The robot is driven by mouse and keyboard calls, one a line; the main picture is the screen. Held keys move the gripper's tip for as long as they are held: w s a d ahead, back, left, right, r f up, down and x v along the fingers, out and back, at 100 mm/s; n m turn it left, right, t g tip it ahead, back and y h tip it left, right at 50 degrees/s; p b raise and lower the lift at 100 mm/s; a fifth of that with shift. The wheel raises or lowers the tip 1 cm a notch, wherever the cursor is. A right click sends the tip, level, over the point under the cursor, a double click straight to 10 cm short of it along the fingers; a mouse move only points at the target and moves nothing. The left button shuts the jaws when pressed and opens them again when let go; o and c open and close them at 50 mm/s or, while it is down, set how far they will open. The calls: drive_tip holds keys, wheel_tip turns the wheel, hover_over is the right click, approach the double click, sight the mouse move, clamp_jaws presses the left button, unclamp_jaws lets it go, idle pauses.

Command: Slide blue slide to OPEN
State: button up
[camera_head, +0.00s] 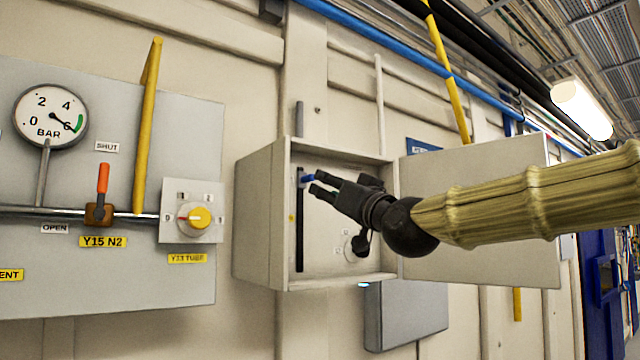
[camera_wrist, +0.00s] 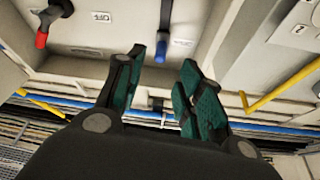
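The blue slide (camera_head: 308,178) is a small blue handle near the upper end of a dark vertical slot (camera_head: 299,235) inside an open wall box. In the wrist view the blue slide (camera_wrist: 160,50) shows at the end of the dark slot, between and just beyond the fingertips. My gripper (camera_head: 318,184) reaches into the box from the right, its fingertips close beside the slide. In the wrist view my gripper (camera_wrist: 165,58) is open, with a gap between its fingers. I cannot tell whether a finger touches the slide. The label near it is unreadable.
The box door (camera_head: 480,210) stands open to the right, behind my arm. A red-tipped lever (camera_wrist: 42,38) and an OFF label (camera_wrist: 100,17) show in the wrist view. A panel with a gauge (camera_head: 50,115) is on the left.

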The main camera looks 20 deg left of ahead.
drive_tip(key=v, duration=0.3)
drive_tip(key=shift+f, duration=0.1)
idle(0.4)
